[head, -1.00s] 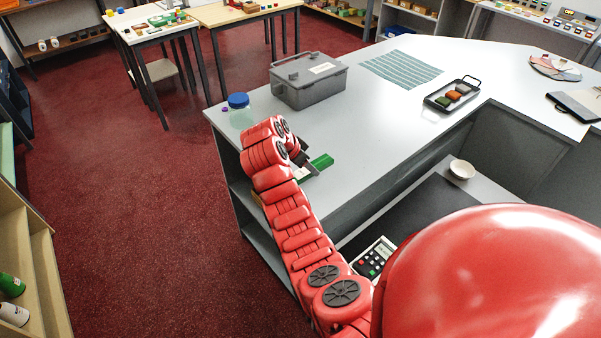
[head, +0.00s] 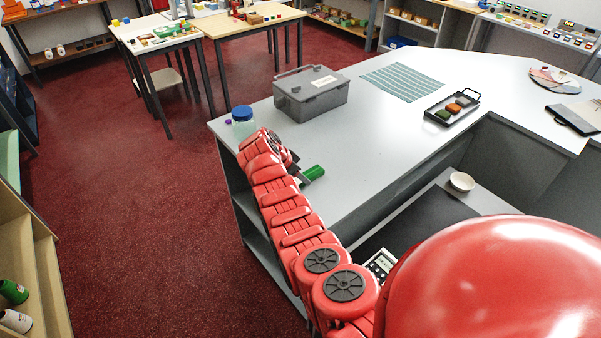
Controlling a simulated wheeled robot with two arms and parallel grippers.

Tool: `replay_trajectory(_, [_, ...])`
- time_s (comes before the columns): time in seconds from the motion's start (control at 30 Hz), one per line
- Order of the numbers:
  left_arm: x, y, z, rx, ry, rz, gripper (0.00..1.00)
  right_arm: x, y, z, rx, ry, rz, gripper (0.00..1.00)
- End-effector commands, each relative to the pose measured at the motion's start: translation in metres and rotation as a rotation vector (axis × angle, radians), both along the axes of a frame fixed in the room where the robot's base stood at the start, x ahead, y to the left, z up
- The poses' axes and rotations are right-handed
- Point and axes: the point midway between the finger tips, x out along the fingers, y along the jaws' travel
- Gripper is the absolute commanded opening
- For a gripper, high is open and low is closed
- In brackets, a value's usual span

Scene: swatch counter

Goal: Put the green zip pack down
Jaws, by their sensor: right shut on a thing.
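The green zip pack (head: 315,172) shows as a small green piece at the near left part of the grey counter (head: 370,130). My right gripper (head: 301,174) is shut on it; the fingers are mostly hidden behind my red forearm and wrist. Part of the pack is hidden by the gripper. I cannot tell whether the pack touches the counter top or is held just above it. My left gripper is not in view.
A jar with a blue lid (head: 243,122) stands left of the gripper near the counter's edge. A grey lidded box (head: 312,95) is behind. A striped mat (head: 402,82) and black tray (head: 452,108) lie farther right. The counter right of the pack is clear.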

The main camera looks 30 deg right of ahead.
Motion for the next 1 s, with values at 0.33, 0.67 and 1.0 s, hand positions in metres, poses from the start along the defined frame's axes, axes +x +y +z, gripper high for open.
replay_trajectory(0.33, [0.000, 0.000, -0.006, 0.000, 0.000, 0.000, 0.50, 0.000, 0.000, -0.004, -0.001, -0.001, 0.000, 0.00])
replay_trajectory(0.67, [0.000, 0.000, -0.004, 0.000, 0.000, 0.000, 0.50, 0.000, 0.000, -0.002, 0.000, -0.001, -0.001, 0.79])
replay_trajectory(1.0, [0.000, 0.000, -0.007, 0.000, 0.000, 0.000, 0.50, 0.000, 0.005, 0.006, -0.002, -0.002, -0.001, 0.79])
